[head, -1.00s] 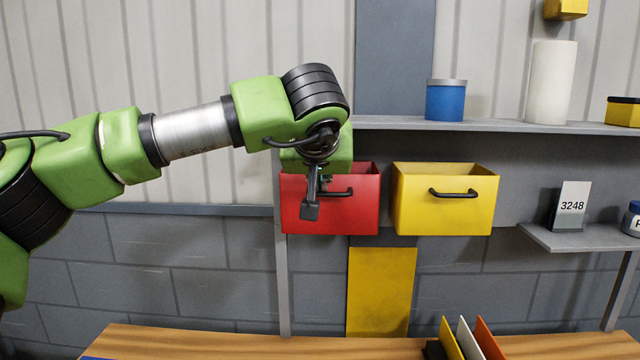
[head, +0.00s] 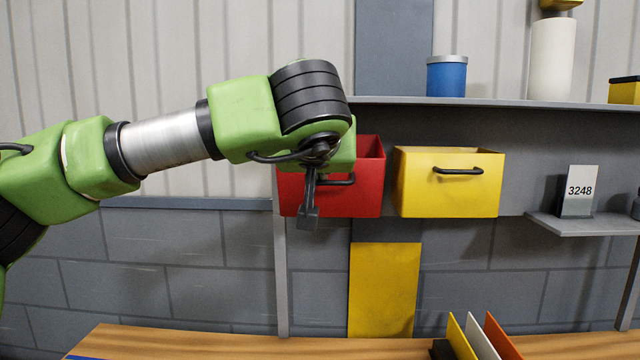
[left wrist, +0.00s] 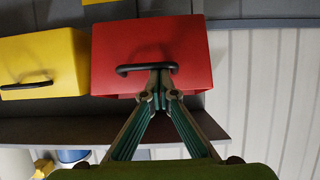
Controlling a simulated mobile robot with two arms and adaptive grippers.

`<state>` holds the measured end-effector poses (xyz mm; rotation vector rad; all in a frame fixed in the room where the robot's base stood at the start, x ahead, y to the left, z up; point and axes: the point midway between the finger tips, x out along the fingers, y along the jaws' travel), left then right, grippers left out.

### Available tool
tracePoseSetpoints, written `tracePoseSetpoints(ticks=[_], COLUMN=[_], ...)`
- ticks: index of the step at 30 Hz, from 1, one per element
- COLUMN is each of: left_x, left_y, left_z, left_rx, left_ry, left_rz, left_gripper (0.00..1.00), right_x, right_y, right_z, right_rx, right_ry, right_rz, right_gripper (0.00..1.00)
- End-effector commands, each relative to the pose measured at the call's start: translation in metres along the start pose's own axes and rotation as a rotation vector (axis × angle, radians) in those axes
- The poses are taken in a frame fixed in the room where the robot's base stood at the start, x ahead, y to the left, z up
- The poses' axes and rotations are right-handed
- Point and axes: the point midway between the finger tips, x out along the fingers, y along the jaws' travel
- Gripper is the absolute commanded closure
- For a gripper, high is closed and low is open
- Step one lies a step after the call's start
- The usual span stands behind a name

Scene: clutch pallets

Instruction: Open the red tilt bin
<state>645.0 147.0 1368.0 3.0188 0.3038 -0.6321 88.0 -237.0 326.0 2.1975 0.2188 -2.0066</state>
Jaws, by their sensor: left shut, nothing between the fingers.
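The red tilt bin (head: 338,198) hangs on the wall panel below the long shelf. Its inside shows above the front, and it seems tipped out a little more than the yellow bin next to it. My left arm covers its upper left. Its black handle (left wrist: 130,70) crosses the front in the left wrist view, where the picture is upside down. My left gripper (left wrist: 160,76) is shut with nothing between its fingers. Its tips are right at the handle; I cannot tell whether they touch it. The right gripper is not in view.
A yellow bin (head: 448,185) hangs close to the right of the red one. The shelf (head: 480,102) above carries a blue tin (head: 446,77) and a white cylinder (head: 551,60). A small shelf (head: 580,223) is at the right. A wooden bench (head: 230,345) lies below, with free space between.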

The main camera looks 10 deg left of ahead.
Motion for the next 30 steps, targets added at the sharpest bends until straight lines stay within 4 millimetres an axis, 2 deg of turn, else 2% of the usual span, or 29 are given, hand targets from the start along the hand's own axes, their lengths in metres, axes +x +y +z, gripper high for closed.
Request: tracePoseSetpoints(ticks=[1, 3, 12, 30], left_x=[0.000, -0.003, -0.010, -0.013], left_y=[0.000, 0.001, 0.000, 0.000], left_z=[0.008, 0.013, 0.028, 0.031], left_rx=[0.002, 0.002, 0.002, 0.002], left_ry=[-0.003, -0.003, -0.003, -0.003], left_rz=[0.000, 0.001, 0.001, 0.000], left_gripper=[1.00, 1.00, 1.00, 1.00], right_x=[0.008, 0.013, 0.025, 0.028], right_y=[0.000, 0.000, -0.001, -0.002], right_z=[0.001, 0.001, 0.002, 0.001], right_rx=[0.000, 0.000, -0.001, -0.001], right_ry=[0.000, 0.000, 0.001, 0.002], right_rz=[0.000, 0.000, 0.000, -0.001], right_gripper=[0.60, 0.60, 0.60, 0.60])
